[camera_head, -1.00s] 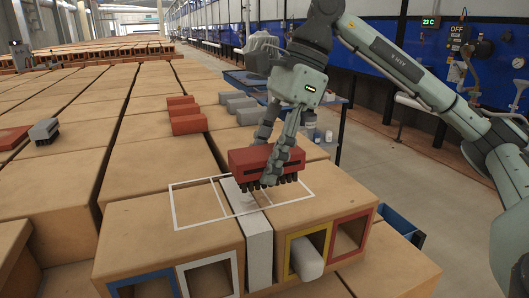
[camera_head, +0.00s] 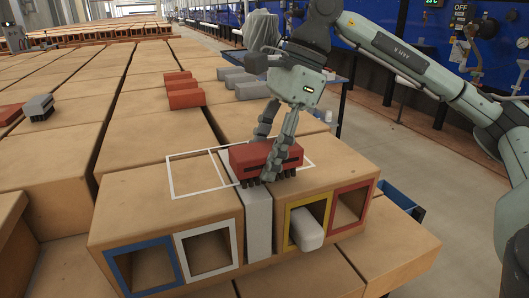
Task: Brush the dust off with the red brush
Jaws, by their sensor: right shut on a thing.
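The red brush (camera_head: 262,160) has a red block body and dark bristles pointing down. My right gripper (camera_head: 268,160) is shut on it from above, fingers on either side. The brush is over the right part of a white rectangle outline (camera_head: 172,178) on top of the front hollow bricks (camera_head: 140,215). Its bristles are at or very near the brick top; I cannot tell if they touch. I cannot make out clear dust inside the outline. My left gripper is not in view.
The front openings have blue, white, yellow and red frames, and a light grey block (camera_head: 307,232) sticks out of the yellow one. A grey brush (camera_head: 38,107) lies at left. Small red blocks (camera_head: 183,90) and grey blocks (camera_head: 240,82) stand behind. A blue bin (camera_head: 400,200) is at right.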

